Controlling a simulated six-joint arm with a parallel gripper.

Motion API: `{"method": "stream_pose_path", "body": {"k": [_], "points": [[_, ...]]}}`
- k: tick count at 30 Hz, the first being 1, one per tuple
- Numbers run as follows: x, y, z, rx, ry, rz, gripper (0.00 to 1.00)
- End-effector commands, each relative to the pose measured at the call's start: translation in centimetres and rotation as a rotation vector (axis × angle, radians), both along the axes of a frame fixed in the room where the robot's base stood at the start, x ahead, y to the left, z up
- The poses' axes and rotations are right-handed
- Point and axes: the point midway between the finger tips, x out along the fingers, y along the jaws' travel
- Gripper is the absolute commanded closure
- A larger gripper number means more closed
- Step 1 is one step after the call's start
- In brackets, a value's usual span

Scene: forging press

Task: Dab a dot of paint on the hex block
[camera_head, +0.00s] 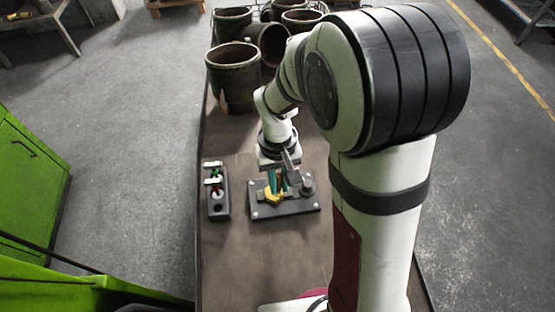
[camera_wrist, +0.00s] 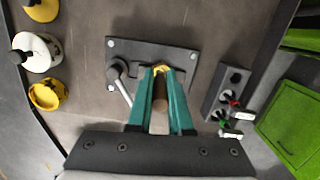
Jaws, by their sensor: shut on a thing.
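The yellow hex block (camera_head: 272,197) is at the dark grey fixture plate (camera_head: 312,206) on the table. It also shows in the wrist view (camera_wrist: 161,68), at the tips of my green fingers. I cannot tell whether the block touches the plate. A grey lever clamp (camera_wrist: 118,74) stands on the plate beside the fingers. A dark rack (camera_head: 219,210) stands apart to the left, holding small red and green markers (camera_head: 213,181); its near hole looks empty.
Large rusty metal drums (camera_head: 232,75) stand at the table's far end. In the wrist view, a white pot (camera_wrist: 37,52), a yellow ring-like piece (camera_wrist: 47,94) and a yellow cone (camera_wrist: 40,9) are at the left. Table in front of the plate is clear.

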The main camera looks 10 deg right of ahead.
Motion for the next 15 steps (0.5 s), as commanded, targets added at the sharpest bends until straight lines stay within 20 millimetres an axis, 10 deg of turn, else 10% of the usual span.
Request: {"method": "stream_pose_path", "body": {"k": [15], "points": [[2.8, 1.4, -0.6, 0.0, 0.001, -0.001, 1.0]]}}
